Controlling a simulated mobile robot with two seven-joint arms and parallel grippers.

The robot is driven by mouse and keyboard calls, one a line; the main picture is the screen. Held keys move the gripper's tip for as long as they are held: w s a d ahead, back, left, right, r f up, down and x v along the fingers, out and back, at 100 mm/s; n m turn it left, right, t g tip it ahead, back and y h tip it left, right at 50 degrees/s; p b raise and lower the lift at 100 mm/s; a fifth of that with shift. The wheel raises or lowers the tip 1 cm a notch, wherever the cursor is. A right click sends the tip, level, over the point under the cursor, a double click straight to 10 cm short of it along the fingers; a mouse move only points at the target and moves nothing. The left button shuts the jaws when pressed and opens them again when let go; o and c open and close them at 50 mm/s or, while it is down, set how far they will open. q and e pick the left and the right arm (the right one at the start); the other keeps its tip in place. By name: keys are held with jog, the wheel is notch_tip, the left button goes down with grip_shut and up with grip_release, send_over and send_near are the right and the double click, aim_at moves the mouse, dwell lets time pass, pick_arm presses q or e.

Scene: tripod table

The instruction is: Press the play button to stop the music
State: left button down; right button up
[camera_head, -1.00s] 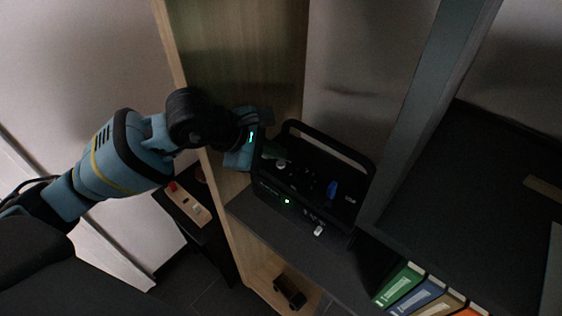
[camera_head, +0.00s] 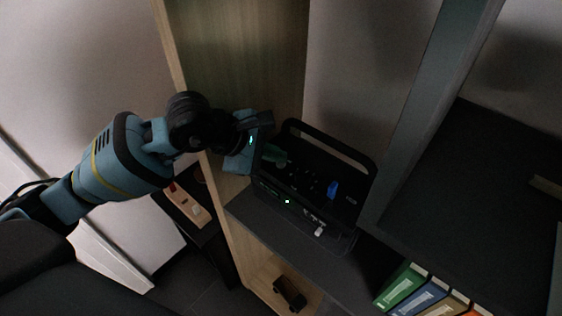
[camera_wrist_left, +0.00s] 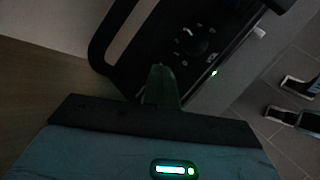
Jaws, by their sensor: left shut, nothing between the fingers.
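A black radio (camera_head: 345,207) with a carrying handle stands on a dark shelf. Its top face has a blue part, small light marks and a lit green light on the front edge. It also shows in the wrist view (camera_wrist_left: 135,70), with a round dial and the green light. My left gripper (camera_head: 281,157) reaches in from the left over the radio's left end, with its fingers shut and empty. The shut fingers (camera_wrist_left: 162,80) overlap the radio body in the wrist view; I cannot tell whether they touch it. I cannot make out which control is the play button.
A wooden side panel (camera_head: 235,60) stands beside my left gripper, and a grey upright (camera_head: 415,110) stands right of the radio. Several coloured binders (camera_head: 400,287) fill the lower right. A dark object (camera_head: 290,293) lies on the lower wooden shelf.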

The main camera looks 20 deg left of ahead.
aim_at(275, 167)
pick_arm(q)
jog(key=shift+f, duration=0.2)
pick_arm(e)
jog(key=shift+f, duration=0.15)
dwell(0.3)
pick_arm(q)
jog(key=shift+r+p, duration=0.4)
jog(key=shift+r, duration=0.4)
pick_arm(e)
jog(key=shift+w+r, duration=0.15)
jog(key=shift+r, duration=0.35)
pick_arm(q)
jog(key=shift+r, duration=0.1)
